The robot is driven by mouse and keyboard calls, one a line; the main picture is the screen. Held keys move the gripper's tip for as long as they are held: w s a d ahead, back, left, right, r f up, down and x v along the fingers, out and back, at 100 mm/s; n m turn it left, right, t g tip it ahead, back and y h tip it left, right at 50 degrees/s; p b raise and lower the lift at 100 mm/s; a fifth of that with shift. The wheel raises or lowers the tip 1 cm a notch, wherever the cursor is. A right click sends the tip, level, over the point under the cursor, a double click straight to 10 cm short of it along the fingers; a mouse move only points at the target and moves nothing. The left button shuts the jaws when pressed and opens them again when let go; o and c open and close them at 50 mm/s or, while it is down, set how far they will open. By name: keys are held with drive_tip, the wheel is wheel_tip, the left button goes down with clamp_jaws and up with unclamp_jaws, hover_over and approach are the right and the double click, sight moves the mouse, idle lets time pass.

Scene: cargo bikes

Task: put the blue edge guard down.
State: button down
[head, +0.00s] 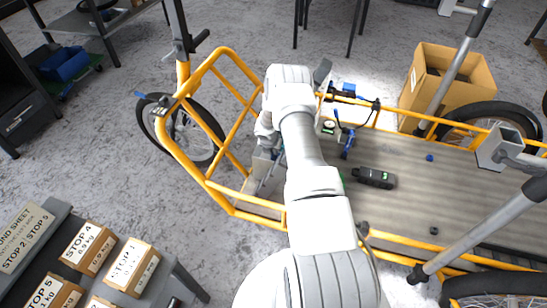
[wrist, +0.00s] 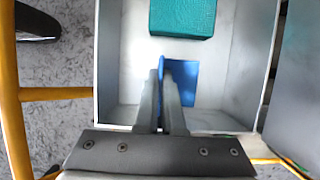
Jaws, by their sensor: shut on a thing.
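My gripper (wrist: 163,88) is shut on the blue edge guard (wrist: 184,80) in the wrist view. One flange is pinched between the fingers and the other spreads to the right. They are over a pale open box (wrist: 112,60), with a teal block (wrist: 183,17) at its far side. I cannot tell whether the guard touches the box floor. In the head view my arm hides most of the gripper and the guard; part of the pale box (head: 258,168) shows beside the arm.
The yellow-railed cargo bed (head: 400,207) holds a black device (head: 374,178) and a blue-handled tool (head: 347,142). A cardboard box (head: 475,75) stands behind the bed. At the lower left a grey shelf (head: 181,287) carries several labelled cartons. Grey floor lies open at left.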

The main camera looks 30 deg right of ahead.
sight(274, 157)
drive_tip(key=shift+f+b, duration=0.45)
drive_tip(key=shift+f, duration=1.15)
drive_tip(key=shift+f, duration=0.1)
drive_tip(key=shift+f+b, duration=0.15)
drive_tip(key=shift+b, duration=0.15)
drive_tip(key=c, duration=1)
unclamp_jaws()
drive_tip(key=shift+c, duration=0.2)
drive_tip(key=shift+r, duration=0.2)
